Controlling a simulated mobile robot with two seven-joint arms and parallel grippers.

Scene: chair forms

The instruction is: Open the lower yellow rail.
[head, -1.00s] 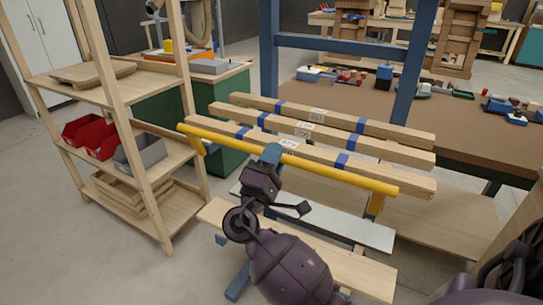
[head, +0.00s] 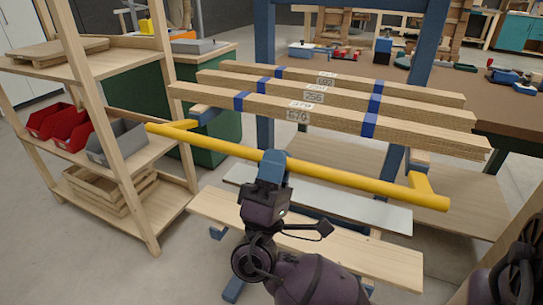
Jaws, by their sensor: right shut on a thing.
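The yellow rail (head: 350,180) runs across the front of a rack of wooden beams, tilted down to the right in the head view. Yellow arms at both ends, a left one (head: 181,125) and a right one (head: 421,183), reach back from it toward the rack. The rail stands out in front of and below the lowest beam, with a gap between. My right gripper (head: 273,166) is shut on the rail left of its middle and hides a short piece of it. My left gripper is not in view.
Several labelled beams (head: 420,137) with blue bands lie on the rack behind the rail. Low pale boards (head: 375,255) lie below it. A wooden shelf (head: 100,69) with red and grey bins stands at left. Bare floor shows between the shelf and boards.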

